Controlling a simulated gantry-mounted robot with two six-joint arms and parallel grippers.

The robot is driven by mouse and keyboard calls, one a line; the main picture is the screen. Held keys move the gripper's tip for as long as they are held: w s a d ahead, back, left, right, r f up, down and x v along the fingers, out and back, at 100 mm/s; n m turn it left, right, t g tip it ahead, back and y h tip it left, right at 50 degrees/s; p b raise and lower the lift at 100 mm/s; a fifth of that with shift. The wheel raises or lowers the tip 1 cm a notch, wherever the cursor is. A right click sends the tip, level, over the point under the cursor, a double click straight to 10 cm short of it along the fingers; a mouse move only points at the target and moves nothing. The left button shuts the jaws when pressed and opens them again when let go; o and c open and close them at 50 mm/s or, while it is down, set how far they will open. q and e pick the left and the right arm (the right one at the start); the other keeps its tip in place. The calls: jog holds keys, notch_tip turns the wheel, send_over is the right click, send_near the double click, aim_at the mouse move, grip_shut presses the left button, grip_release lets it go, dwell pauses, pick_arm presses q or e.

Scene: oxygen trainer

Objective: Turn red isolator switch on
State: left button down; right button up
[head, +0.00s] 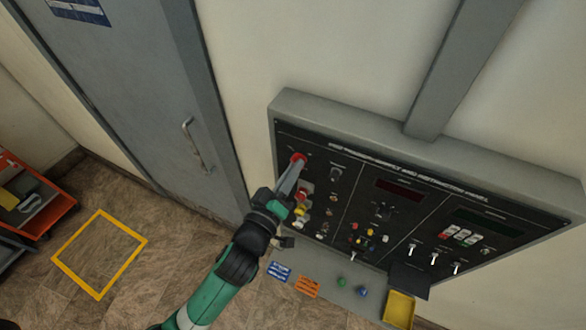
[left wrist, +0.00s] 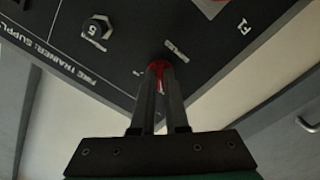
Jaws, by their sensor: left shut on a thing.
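The red isolator switch (head: 298,158) is a red knob at the upper left of the dark control panel (head: 350,170). My left gripper (head: 294,172) reaches up to it from below, and its fingers are shut on the knob. In the left wrist view the red switch (left wrist: 158,68) shows between the two fingertips (left wrist: 159,80), which cover most of it. The switch's exact angle is hidden by the fingers. My right gripper is not in view.
Other red and yellow buttons (head: 301,210) sit close below the switch, beside my gripper. Blue and orange cards (head: 306,287), green and blue knobs and a yellow tray (head: 398,309) lie below the panel. A grey door (head: 150,90) stands to the left.

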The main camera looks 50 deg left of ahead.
pick_arm(q)
jog(key=shift+m, duration=0.4)
jog(key=m+p, duration=0.4)
jog(key=m, duration=1.3)
jog(key=shift+r+p, duration=0.1)
jog(key=shift+p, duration=0.25)
dwell(0.5)
jog(key=c, duration=0.9)
grip_release()
